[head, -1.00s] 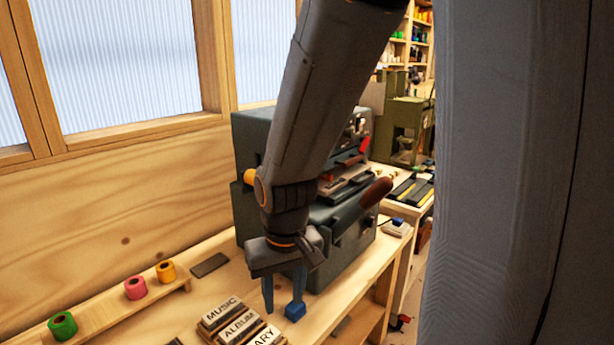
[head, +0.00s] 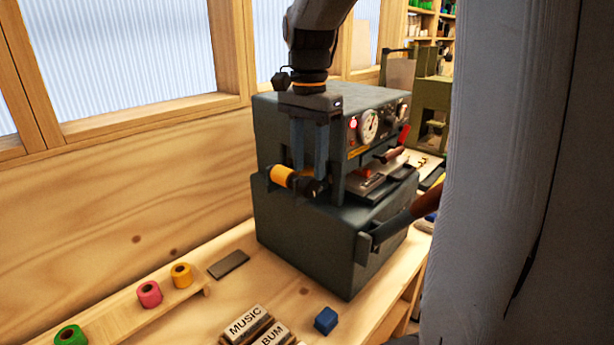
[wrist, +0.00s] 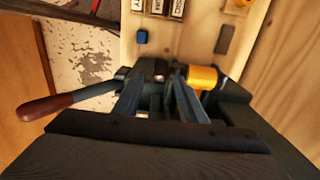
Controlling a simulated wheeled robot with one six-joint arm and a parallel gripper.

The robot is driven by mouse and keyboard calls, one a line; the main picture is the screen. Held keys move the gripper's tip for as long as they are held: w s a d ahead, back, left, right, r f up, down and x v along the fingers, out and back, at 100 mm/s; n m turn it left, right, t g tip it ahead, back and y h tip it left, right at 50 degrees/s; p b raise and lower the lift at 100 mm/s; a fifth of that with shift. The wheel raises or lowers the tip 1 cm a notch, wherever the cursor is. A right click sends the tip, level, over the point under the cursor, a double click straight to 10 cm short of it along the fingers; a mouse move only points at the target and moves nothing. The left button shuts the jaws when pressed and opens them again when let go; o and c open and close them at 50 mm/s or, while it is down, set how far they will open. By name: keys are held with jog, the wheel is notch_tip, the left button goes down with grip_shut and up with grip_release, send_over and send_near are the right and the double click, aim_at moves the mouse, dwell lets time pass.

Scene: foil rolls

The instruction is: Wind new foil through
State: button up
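A grey-blue foil press (head: 310,240) stands on the bench. A gold-yellow foil roll (head: 283,175) sits on its left side, with a dark knob-like end (head: 314,188) to its right. The roll also shows in the wrist view (wrist: 202,76). My gripper (head: 310,172) points down just above the dark end, right of the roll. In the wrist view its two blue fingers (wrist: 158,84) stand apart with a dark part between them. I cannot tell whether they touch it. Spare green (head: 70,336), pink (head: 149,293) and yellow (head: 181,275) rolls stand on the wooden rack.
The press has a brown-handled lever (head: 400,222) at the right and a red-handled part (head: 403,136) above. Lettered blocks (head: 250,325), a blue block (head: 326,320) and a dark flat bar (head: 229,264) lie on the bench. Bare bench lies between them and the press.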

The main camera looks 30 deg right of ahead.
aim_at(310, 178)
jog(key=shift+f+p, duration=0.4)
jog(key=shift+f, duration=1.9)
grip_shut()
jog(key=shift+p, duration=0.3)
